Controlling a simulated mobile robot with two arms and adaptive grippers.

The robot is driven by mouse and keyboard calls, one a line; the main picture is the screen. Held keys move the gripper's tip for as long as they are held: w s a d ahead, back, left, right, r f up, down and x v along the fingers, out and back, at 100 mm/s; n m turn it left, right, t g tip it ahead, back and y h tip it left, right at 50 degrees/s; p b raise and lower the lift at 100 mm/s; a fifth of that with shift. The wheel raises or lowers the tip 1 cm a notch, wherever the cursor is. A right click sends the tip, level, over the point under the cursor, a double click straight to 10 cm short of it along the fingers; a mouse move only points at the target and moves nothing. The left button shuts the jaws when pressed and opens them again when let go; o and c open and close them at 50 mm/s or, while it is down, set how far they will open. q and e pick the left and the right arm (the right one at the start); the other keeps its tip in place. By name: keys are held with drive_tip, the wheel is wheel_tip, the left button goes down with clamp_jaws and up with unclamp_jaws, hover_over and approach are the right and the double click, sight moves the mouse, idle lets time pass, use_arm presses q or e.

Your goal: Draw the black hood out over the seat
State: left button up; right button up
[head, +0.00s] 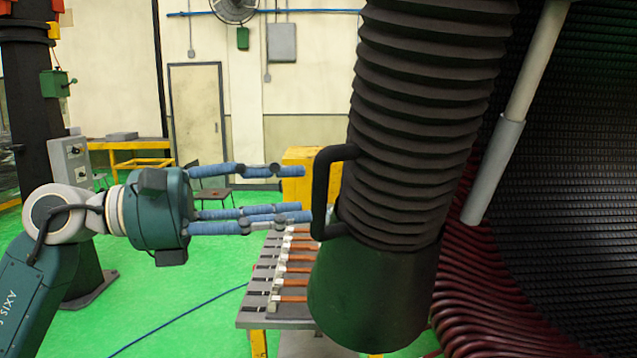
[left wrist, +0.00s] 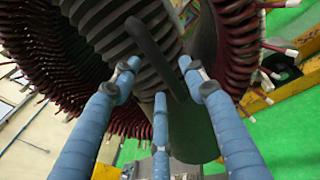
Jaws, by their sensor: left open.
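The black hood (head: 375,290) hangs at the lower end of a black ribbed hose (head: 425,110), with a black bar handle (head: 321,190) on its left side. My left gripper (head: 305,192) is open, its blue-wrapped fingers pointing right at the handle. The fingertips are close to the handle; I cannot tell whether any touches it. In the left wrist view the handle (left wrist: 150,50) runs between the spread fingers of the gripper (left wrist: 160,85), with the hose (left wrist: 125,35) and hood (left wrist: 195,130) behind. The seat cannot be made out for certain. My right gripper is not in view.
The large stator with dark red coils (head: 480,290) fills the right side. A grey pole (head: 515,120) slants in front of it. A bench (head: 262,300) with copper-coloured bars stands behind the hood. Green floor (head: 170,310) is open at lower left.

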sight(313, 196)
use_arm(q)
drive_tip(key=p+x, duration=0.1)
drive_tip(key=x, duration=0.3)
drive_tip(key=shift+w+d, duration=0.2)
drive_tip(key=shift+d, duration=0.1)
clamp_jaws()
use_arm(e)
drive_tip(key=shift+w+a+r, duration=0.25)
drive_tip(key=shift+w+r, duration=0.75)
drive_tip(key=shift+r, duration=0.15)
